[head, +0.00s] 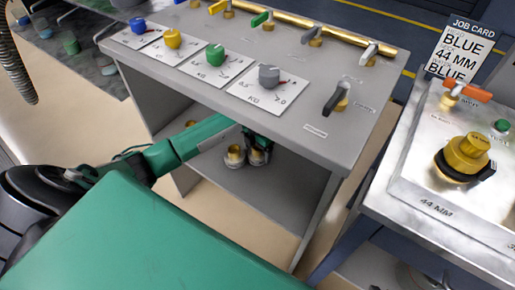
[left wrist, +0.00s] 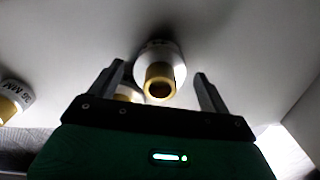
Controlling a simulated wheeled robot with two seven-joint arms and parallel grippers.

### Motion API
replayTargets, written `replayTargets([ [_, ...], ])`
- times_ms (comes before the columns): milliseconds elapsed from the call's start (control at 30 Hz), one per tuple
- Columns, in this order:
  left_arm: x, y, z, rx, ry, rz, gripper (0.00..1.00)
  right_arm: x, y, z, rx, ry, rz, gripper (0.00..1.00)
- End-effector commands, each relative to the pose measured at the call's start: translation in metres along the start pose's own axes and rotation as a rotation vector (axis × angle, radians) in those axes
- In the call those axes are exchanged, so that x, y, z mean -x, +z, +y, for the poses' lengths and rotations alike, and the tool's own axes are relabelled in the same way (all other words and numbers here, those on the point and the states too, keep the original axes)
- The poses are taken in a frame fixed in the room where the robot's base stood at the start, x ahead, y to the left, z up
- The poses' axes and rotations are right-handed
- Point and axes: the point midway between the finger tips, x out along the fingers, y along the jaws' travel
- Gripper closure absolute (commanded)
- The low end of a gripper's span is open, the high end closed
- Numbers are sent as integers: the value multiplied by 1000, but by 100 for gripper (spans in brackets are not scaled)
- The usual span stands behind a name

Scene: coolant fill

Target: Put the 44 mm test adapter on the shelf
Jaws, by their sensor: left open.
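My left gripper (left wrist: 159,68) is open, its two fingers apart on either side of a white-and-brass adapter (left wrist: 160,76) in the left wrist view. I cannot tell whether they touch it. A second adapter (left wrist: 126,91) shows partly behind the left finger. A third adapter (left wrist: 12,98) at the left edge reads "36 MM". No size is readable on the other two. In the head view, my left arm reaches under the grey bench, and two brass-topped adapters (head: 235,156) stand on its lower shelf (head: 270,190) by the gripper. My right gripper is not in view.
The bench top (head: 300,60) above the shelf carries coloured knobs and a black-handled valve (head: 337,98). At right, a metal stand (head: 420,190) marked "44 MM" holds a brass cap (head: 466,153). The job card (head: 462,48) reads "BLUE 44 MM BLUE".

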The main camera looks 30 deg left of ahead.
Motion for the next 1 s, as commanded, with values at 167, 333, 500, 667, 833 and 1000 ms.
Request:
replayTargets([
  [167, 2, 0, 0, 0, 0, 0, 19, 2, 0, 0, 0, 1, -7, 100],
  [333, 29, 1, 1, -1, 2, -4, 19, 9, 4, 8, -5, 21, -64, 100],
  [500, 58, 1, 1, 0, 1, -2, 19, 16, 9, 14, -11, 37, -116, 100],
  [667, 74, 0, 0, 0, 0, -1, 19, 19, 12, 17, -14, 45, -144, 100],
  [833, 78, 0, 0, 1, 0, 1, 19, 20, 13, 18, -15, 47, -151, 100],
  [1000, 78, 0, 0, 1, 0, 0, 19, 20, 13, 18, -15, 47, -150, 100],
])
